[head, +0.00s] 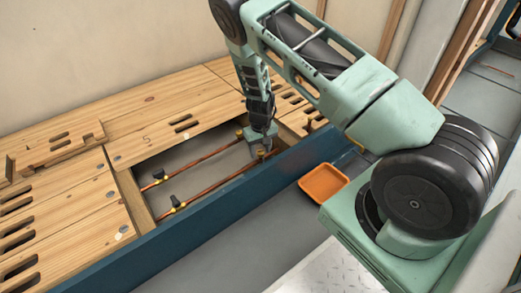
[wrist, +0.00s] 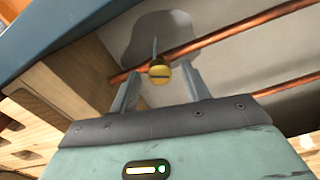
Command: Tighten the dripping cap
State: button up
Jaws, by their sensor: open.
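In the head view my gripper (head: 264,150) reaches down at the right end of the near copper pipe (head: 215,184) and mostly hides that end. Another brass end (head: 239,132) shows on the far pipe.
The pipes lie in a recess framed by slotted wooden boards (head: 65,195) and a blue front beam (head: 200,205). Black-handled valves (head: 173,201) sit toward the pipes' left ends. An orange tray (head: 323,183) lies on the grey floor outside the beam.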

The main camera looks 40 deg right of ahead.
jog(key=c, duration=1)
jog(key=shift+r+p, duration=0.1)
jog(key=shift+p, duration=0.3)
jog(key=m+p, duration=0.3)
jog(key=shift+r, duration=0.2)
jog(key=m+p, duration=0.2)
jog(key=shift+m, duration=0.3)
jog(key=m+p, duration=0.2)
jog(key=m, duration=0.1)
jog(key=shift+f+m+p, duration=0.15)
jog(key=shift+m+p, duration=0.85)
jog(key=shift+m, duration=0.9)
jog(key=shift+f, duration=0.1)
